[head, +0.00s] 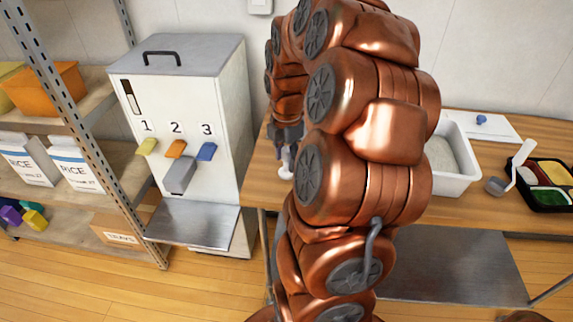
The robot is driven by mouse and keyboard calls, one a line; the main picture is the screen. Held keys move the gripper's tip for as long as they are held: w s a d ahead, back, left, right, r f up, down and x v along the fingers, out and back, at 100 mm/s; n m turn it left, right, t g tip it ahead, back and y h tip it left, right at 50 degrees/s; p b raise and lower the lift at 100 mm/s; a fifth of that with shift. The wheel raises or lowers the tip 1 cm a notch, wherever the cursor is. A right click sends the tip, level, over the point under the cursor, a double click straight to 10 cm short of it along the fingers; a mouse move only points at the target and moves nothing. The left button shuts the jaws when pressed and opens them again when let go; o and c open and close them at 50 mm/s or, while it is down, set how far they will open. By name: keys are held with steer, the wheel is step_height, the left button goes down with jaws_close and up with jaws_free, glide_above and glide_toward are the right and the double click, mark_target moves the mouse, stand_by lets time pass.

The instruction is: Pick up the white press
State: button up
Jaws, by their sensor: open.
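My gripper (287,152) hangs pointing down over the left part of the wooden table, mostly behind my copper arm. Its jaws are open. A small white object (285,172), which looks like the white press, stands on the table just under the fingertips. Only part of it shows. I cannot tell whether the fingers are around it or just above it.
A white dispenser (180,90) with levers 1, 2 and 3 stands left of the table. To the right are a white rice bin (466,183), a white board with a blue knob (489,126), a scoop (497,186) and a black bento tray (543,205). Shelves stand far left.

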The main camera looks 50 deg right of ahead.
step_height(320, 180, down, 2)
steer(key=shift+f, duration=0.1)
jaws_close()
stand_by(0.4)
